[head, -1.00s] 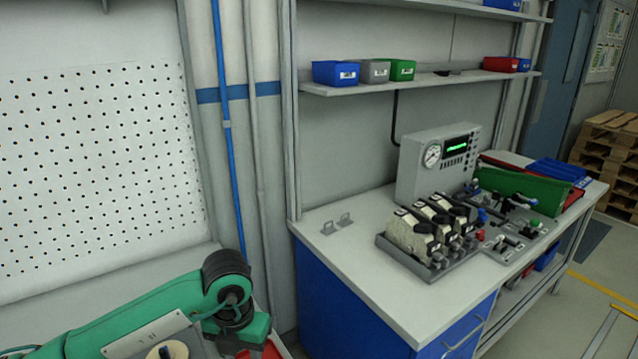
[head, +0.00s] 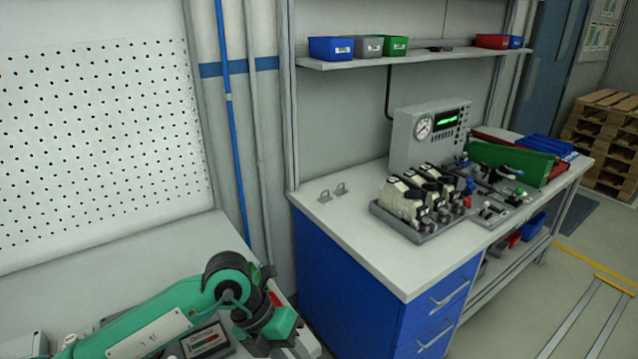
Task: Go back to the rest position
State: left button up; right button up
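A green and black jointed arm (head: 170,312) comes in from the left at the bottom left. Its dark joint (head: 228,275) is bent and its end part points down over a light bench. No fingertips show on it. Neither of my grippers can be made out in the head view, so whether they hold anything does not show.
A white-topped workbench (head: 345,228) with blue drawers stands at centre right. It bears a grey gauge box (head: 400,148), a tray of valve blocks (head: 410,234) and a green bin (head: 510,160). Bins sit on a shelf above (head: 345,62). Pallets (head: 603,140) stand far right, beyond open floor.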

pick_arm(q)
jog(key=s+d+r+g+h, duration=0.2)
jog(key=s+d+r+h, duration=0.3)
jog(key=d+r+h, duration=0.35)
jog(key=w+a+r+n+t+h, duration=0.2)
jog(key=w+r+n+t+h, duration=0.1)
jog(key=r+n+t+h, duration=0.55)
jog(key=w+a+f+n+t+y, duration=0.1)
jog(key=w+a+n+t+y, duration=0.2)
jog(key=a+n+t+y, duration=0.45)
jog(key=w+a+f+n+t+y, duration=0.2)
jog(key=w+a+n+t+y, duration=0.25)
jog(key=n+t, duration=0.55)
jog(key=s+a+f+n+g+y, duration=0.1)
jog(key=a+f+n+g+y, duration=0.5)
jog(key=f+n+y, duration=0.4)
jog(key=s+a+f+n+g, duration=0.1)
jog(key=s+a+f+g, duration=0.2)
jog(key=s+f+g, duration=0.55)
jog(key=s+a+f+n+g, duration=0.1)
jog(key=s+a+f+g, duration=0.3)
jog(key=s+f, duration=0.8)
notch_tip(320, 180, down, 31)
jog(key=s+g, duration=0.2)
jog(key=s+a+f, duration=0.2)
jog(key=s+f, duration=1.7)
jog(key=shift+s+a+m+g+y, duration=0.15)
jog(key=shift+a+m+g+y, duration=0.15)
jog(key=shift+a+g, duration=0.15)
